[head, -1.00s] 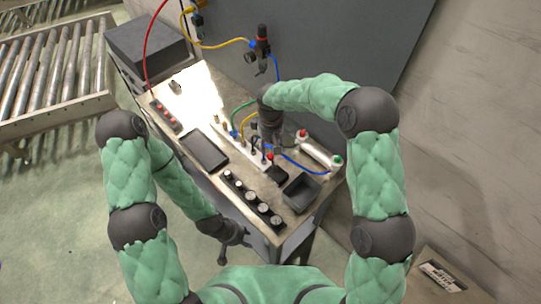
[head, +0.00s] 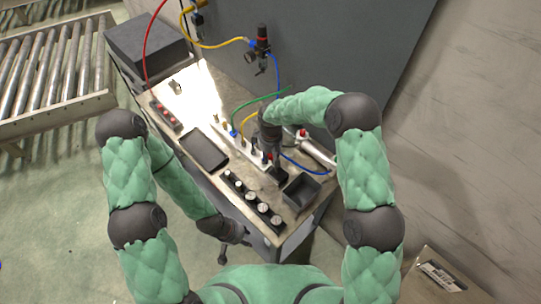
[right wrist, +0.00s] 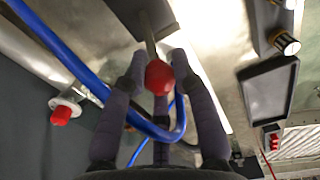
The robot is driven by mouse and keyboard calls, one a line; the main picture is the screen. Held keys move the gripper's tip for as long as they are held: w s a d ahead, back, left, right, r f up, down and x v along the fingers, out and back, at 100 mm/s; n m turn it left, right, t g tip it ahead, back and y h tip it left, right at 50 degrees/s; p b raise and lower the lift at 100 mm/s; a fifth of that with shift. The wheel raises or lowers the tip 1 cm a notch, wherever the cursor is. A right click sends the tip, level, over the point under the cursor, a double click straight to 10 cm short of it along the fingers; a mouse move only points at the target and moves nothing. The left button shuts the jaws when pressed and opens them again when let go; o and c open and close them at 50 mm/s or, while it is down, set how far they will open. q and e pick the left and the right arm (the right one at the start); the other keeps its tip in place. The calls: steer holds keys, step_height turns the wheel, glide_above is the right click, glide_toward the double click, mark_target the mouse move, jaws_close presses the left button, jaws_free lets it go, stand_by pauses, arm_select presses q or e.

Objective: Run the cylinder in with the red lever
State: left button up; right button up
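The red lever is a red ball knob on a metal stem (right wrist: 160,77) in the right wrist view; it stands at the near end of the valve row (head: 246,142) in the head view. My right gripper (right wrist: 157,62) has its fingers apart around the ball, with a finger close on each side; contact is not clear. In the head view my right gripper (head: 270,140) points down over the lever end of the row. The pale cylinder (head: 317,152) lies right of it, with a red end piece; my arm hides its other end. My left gripper (head: 228,240) hangs at the bench's near left edge, empty.
A blue hose (right wrist: 75,60) crosses the right wrist view close to the fingers. On the bench are a black tray (head: 301,192), a dark flat panel (head: 205,148) and a knob strip (head: 250,198). Green and yellow hoses run from the valves. A grey wall stands behind.

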jaws_close()
